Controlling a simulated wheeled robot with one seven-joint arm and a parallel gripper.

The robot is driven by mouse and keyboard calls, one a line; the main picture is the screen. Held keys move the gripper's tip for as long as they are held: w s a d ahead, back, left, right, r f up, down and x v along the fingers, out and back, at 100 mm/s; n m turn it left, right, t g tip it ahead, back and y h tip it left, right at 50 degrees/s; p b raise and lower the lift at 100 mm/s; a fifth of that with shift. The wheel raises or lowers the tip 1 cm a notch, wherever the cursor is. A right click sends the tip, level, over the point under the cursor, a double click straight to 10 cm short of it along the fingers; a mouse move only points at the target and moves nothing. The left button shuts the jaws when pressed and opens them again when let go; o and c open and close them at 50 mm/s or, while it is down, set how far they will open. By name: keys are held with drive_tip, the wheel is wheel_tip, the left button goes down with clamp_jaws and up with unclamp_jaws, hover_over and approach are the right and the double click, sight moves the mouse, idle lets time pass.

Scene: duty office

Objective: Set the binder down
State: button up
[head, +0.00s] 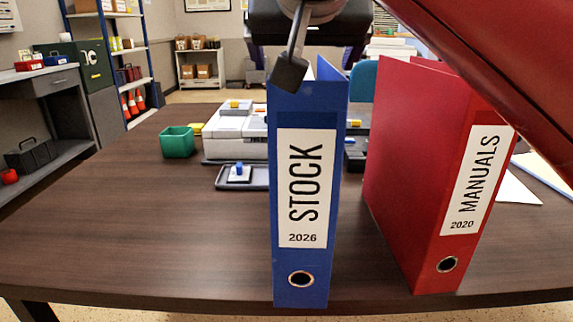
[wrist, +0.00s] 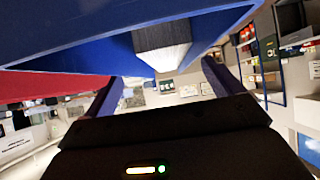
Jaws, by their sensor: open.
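The blue binder (head: 305,258), labelled STOCK 2026, stands upright at the front edge of the dark desk (head: 130,240), spine facing me. I cannot tell if its base rests fully on the top. My gripper (head: 291,72) is at the binder's upper end, with one dark finger in front of the top of the spine; the other finger is hidden. In the wrist view the blue binder (wrist: 110,45) and its paper fill the top, close to the fingers of my open gripper (wrist: 160,88).
A red binder (head: 405,165), labelled MANUALS 2020, stands just right of the blue one. Behind are a green cup (head: 178,142), a grey tray (head: 242,184) and a pale office machine (head: 232,138). Loose papers (head: 516,187) lie at right. The desk's left front is clear.

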drive_tip(key=shift+x, duration=1.35)
clamp_jaws()
drive_tip(key=shift+r, duration=0.15)
